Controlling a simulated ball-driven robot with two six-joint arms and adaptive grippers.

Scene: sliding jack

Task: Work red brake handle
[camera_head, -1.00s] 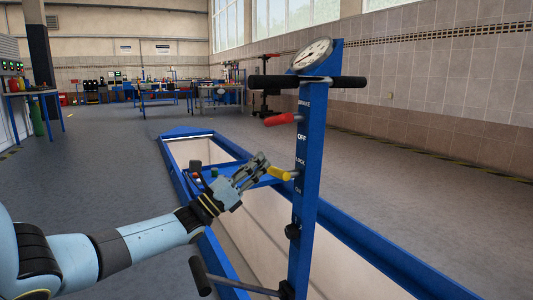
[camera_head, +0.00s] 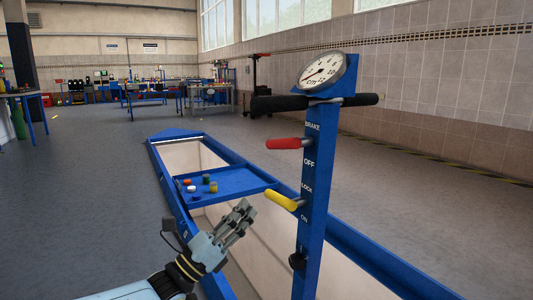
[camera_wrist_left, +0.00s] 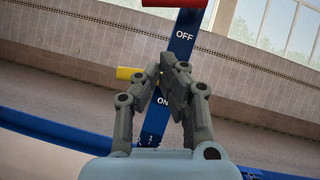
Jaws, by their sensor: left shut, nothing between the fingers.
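The red brake handle (camera_head: 289,144) sticks out to the left from the blue post (camera_head: 309,226), below the "BRAKE" label and beside "OFF". The yellow handle (camera_head: 284,201) sticks out lower, near "LOCK" and "ON". My left gripper (camera_head: 243,207) is shut and empty, below and left of the yellow handle and apart from it in the head view. In the left wrist view the gripper (camera_wrist_left: 171,62) overlaps the post, with the yellow handle (camera_wrist_left: 130,74) behind its fingers and the red handle (camera_wrist_left: 175,3) at the top edge. My right gripper is not in view.
A round gauge (camera_head: 325,72) and black crossbar (camera_head: 280,104) top the post. A blue tray (camera_head: 238,183) with several small coloured items spans the blue-framed pit (camera_head: 180,152). Workbenches stand far back.

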